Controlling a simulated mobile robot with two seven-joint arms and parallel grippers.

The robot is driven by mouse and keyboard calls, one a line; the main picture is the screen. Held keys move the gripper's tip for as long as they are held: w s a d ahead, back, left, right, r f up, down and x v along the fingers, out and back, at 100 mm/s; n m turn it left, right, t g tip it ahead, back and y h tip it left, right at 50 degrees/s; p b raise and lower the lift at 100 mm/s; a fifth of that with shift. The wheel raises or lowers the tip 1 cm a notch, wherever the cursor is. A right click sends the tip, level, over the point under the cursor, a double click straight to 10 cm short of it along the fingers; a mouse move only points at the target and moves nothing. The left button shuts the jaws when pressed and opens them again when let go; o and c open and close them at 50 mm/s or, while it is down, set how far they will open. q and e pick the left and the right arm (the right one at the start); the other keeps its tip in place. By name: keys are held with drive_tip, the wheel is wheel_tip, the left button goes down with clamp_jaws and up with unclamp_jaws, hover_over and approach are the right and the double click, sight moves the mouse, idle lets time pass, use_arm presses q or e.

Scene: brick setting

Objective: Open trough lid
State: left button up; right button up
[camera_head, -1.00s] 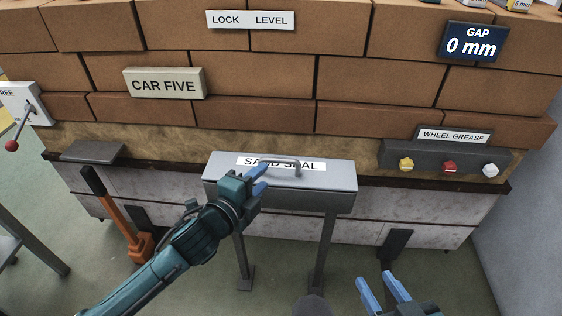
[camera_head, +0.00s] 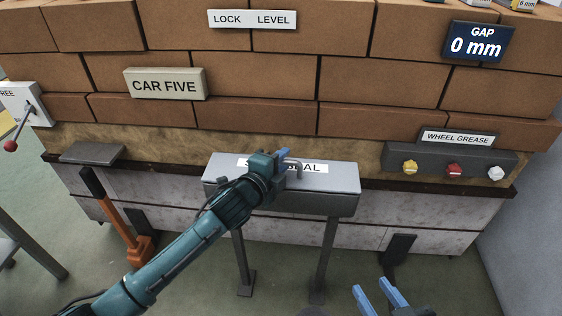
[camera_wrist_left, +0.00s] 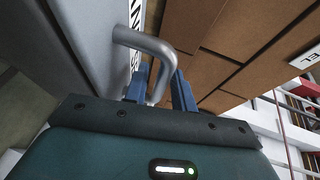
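The grey trough (camera_head: 335,205) stands on two legs in front of the brick wall, with its lid (camera_head: 225,172) shut. The lid carries a white, partly hidden label (camera_head: 318,168) and a grey bar handle (camera_head: 298,168). My left gripper (camera_head: 281,160) is at the handle, covering the label's middle. In the left wrist view, the handle (camera_wrist_left: 155,48) runs between the two blue fingers of the left gripper (camera_wrist_left: 160,88), which stand apart on either side; contact is unclear. My right gripper (camera_head: 378,298) is open and empty at the bottom, below and right of the trough.
A dark panel with coloured knobs (camera_head: 453,170) is right of the trough. A grey plate (camera_head: 92,152) and an orange-handled tool (camera_head: 138,245) are to the left. A red-knobbed lever (camera_head: 12,145) is at far left. Floor around the trough legs is clear.

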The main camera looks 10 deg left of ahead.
use_arm(q)
clamp_jaws()
idle(0.3)
